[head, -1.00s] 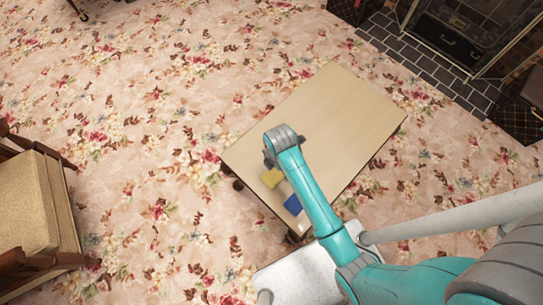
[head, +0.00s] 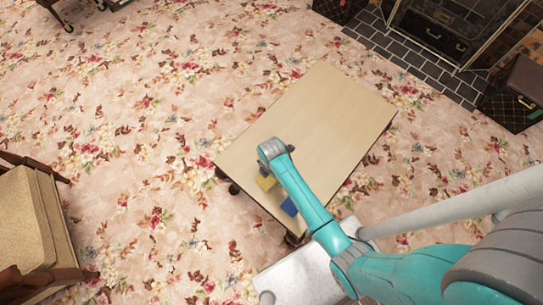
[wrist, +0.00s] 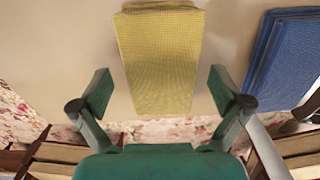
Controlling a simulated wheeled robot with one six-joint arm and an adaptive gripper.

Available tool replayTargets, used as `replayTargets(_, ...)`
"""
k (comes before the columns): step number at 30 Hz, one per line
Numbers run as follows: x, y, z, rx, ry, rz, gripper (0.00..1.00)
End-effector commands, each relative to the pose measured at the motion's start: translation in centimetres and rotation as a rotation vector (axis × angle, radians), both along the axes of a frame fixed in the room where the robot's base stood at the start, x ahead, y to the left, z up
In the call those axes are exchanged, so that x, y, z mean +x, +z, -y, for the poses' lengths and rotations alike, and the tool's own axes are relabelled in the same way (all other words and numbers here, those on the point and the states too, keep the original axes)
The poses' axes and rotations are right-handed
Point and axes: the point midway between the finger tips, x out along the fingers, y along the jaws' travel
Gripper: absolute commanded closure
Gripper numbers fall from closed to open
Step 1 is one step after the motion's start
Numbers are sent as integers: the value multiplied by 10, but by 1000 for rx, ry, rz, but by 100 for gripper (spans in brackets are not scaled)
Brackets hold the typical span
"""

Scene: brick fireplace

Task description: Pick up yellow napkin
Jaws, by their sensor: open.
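The yellow napkin (wrist: 160,60) lies folded on the tabletop, in the upper middle of the wrist view. In the head view the yellow napkin (head: 266,182) shows near the table's left edge, partly covered by my arm. My gripper (wrist: 162,88) is open and empty in the wrist view, its two fingers spread on either side of the napkin's near end. I cannot tell how high the fingers are above the table. In the head view the fingers are hidden under my arm's end.
A blue napkin (wrist: 287,60) lies to the right of the yellow one; in the head view it is the blue patch (head: 289,206). The wooden table (head: 325,115) is otherwise bare. An armchair (head: 30,225) stands at the left. A fireplace (head: 445,40) is at the upper right.

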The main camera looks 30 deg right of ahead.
Motion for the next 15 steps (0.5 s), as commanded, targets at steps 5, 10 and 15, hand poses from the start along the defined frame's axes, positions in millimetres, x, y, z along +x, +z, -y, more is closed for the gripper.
replayTargets(5,0,-8,0,0,0,1,0)
replayTargets(10,0,-8,0,0,0,1,3)
replayTargets(15,0,-7,0,0,0,1,45)
